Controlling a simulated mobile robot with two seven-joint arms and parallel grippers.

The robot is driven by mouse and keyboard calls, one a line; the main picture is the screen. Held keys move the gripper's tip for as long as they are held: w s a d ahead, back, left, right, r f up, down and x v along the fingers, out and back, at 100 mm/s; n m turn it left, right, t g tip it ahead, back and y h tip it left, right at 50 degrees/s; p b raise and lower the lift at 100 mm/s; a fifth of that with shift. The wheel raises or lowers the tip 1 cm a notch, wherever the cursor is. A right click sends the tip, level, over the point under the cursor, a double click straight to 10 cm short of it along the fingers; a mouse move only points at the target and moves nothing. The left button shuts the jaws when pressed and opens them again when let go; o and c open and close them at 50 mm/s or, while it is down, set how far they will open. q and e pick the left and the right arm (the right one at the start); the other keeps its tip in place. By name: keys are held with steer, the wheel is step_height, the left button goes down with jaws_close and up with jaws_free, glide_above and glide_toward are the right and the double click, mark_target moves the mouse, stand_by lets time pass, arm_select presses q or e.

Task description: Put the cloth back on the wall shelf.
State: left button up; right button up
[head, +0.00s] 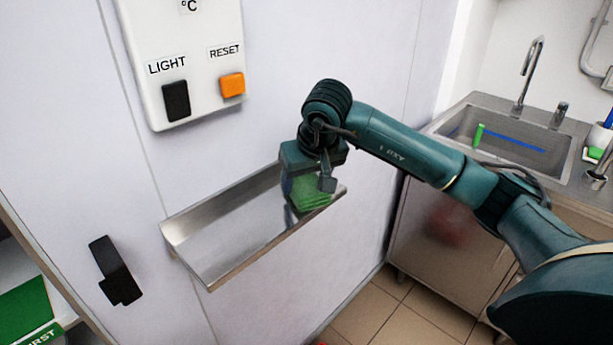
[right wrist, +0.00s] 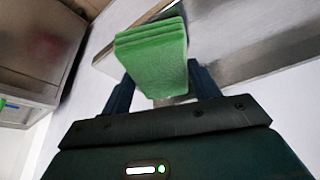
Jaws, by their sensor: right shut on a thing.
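The green folded cloth (head: 311,193) is at the right end of the metal wall shelf (head: 215,232) in the head view. My right gripper (head: 308,186) is shut on the cloth from above. In the right wrist view the folded cloth (right wrist: 152,58) sits between the two fingers of the gripper (right wrist: 160,92), with the shelf (right wrist: 235,40) just beyond it. I cannot tell whether the cloth touches the shelf surface. The rest of the shelf is bare. My left gripper does not show.
A control panel (head: 188,60) with LIGHT and RESET switches is on the wall above the shelf. A black handle (head: 115,270) is at lower left. A steel sink (head: 510,135) with a tap (head: 528,70) stands at right. Tiled floor (head: 375,310) lies below.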

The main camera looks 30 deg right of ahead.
steer(key=shift+f, duration=0.25)
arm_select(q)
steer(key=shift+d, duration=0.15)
arm_select(e)
steer(key=o, duration=1.1)
steer(key=shift+r, duration=0.15)
steer(key=shift+c, duration=0.2)
steer(key=shift+r, duration=0.25)
steer(key=shift+s+r, duration=0.1)
steer(key=shift+r, duration=0.2)
arm_select(q)
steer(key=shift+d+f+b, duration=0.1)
steer(key=shift+b, duration=0.4)
arm_select(e)
steer(key=v, duration=1.1)
